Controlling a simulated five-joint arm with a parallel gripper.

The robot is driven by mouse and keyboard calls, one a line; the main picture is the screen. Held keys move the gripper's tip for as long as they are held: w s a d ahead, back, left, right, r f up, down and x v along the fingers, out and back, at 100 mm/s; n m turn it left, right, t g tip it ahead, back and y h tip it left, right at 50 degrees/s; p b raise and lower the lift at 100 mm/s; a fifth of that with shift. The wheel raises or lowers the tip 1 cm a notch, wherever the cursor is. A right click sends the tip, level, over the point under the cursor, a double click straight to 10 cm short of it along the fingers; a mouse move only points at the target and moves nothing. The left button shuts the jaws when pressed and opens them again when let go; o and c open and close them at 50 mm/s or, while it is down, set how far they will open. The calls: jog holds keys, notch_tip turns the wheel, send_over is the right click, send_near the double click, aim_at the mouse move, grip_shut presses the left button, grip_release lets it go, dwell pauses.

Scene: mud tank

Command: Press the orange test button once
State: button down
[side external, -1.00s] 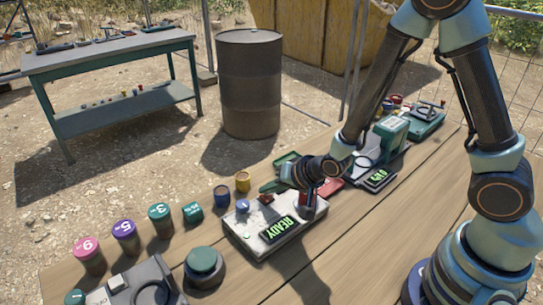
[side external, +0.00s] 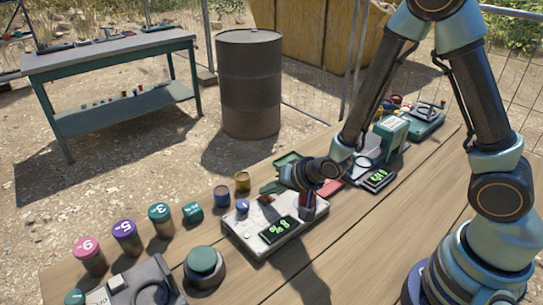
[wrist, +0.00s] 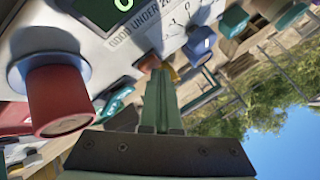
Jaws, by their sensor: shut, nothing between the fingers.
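The white test box (side external: 262,238) stands on the wooden table in the side view, its dark display lit with green characters that look like "8 %". The orange button (wrist: 149,62) shows in the wrist view on the box's face, partly behind my gripper's tips. My gripper (wrist: 160,74) is shut and empty, its fingertips at or very near the orange button; I cannot tell if they touch. In the side view my gripper (side external: 272,187) reaches over the box. A blue knob (wrist: 200,42) and a large red knob (wrist: 58,100) flank the button in the wrist view.
Coloured numbered cans (side external: 126,236) stand in a row at the left. A round green-topped button (side external: 204,262) stands in front of them. Another device (side external: 378,180) with a display sits to the right of the box.

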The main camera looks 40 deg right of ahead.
jog(key=shift+r, duration=0.85)
jog(key=shift+r, duration=2.5)
notch_tip(320, 180, up, 8)
jog(key=r+n+g+h, duration=0.1)
jog(key=n, duration=0.3)
send_over(269, 199)
jog(key=s+d, duration=0.4)
jog(key=d, duration=0.1)
jog(key=s+d+r+n+g, duration=0.1)
jog(key=s+d+r, duration=0.1)
jog(key=s, duration=0.3)
jog(key=s+d+r+n+g+h, duration=0.1)
jog(key=s+r+n, duration=0.1)
jog(key=s+r, duration=0.1)
jog(key=shift+s+d+r+n, duration=0.15)
jog(key=shift+s+d+n, duration=0.2)
jog(key=shift+s, duration=0.55)
